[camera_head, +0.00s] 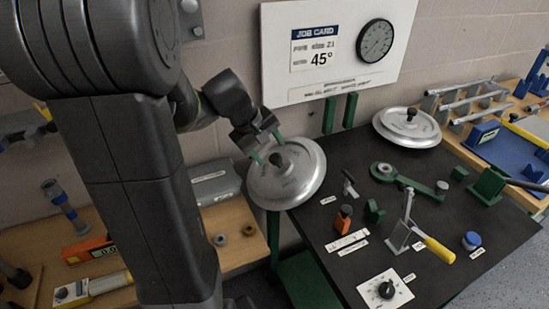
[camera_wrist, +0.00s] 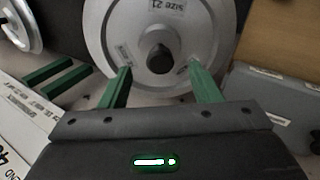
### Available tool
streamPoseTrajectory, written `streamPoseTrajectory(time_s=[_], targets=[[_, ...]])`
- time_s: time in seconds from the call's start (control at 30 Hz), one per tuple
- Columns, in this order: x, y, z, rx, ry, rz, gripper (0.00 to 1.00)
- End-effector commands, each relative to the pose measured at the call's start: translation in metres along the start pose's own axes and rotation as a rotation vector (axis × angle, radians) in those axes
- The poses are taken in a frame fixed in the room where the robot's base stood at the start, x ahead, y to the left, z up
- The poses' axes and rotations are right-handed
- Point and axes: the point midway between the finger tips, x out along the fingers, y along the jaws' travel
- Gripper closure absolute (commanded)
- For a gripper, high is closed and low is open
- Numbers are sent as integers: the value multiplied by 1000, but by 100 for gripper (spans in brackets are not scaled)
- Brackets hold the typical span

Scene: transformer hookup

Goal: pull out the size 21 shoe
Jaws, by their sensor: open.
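The size 21 shoe is a silver round disc (camera_head: 292,190) with a dark knob (camera_head: 278,160) at its middle, at the left edge of the dark bench. In the wrist view the disc (camera_wrist: 110,28) carries a "size 21" label near the top. My gripper (camera_head: 267,148) is open, its two green fingers reaching toward the knob. In the wrist view my gripper (camera_wrist: 159,72) has one finger on each side of the knob (camera_wrist: 159,56), with gaps showing. The disc's support is hidden beneath it.
A second silver disc (camera_head: 407,128) lies at the bench's back. Two green posts (camera_head: 340,113) stand below the job card board (camera_head: 330,45), which reads 21 and 45°. A yellow-handled lever (camera_head: 432,245) and a green wrench (camera_head: 410,182) are on the bench. A grey case (camera_head: 214,185) stands left.

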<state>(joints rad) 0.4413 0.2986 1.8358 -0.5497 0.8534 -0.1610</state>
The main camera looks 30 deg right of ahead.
Motion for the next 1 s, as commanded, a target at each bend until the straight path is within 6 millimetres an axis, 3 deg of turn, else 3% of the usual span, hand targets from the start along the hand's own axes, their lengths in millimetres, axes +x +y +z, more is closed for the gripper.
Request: streamPoseTrajectory(time_s=[0.1, 0.3, 0.73, 1.0], targets=[[24, 0, 1, 0, -4, -1, 43], [48, 0, 0, 0, -2, 0, 43], [56, 0, 0, 0, 0, 0, 43], [56, 0, 0, 0, 1, 0, 96]])
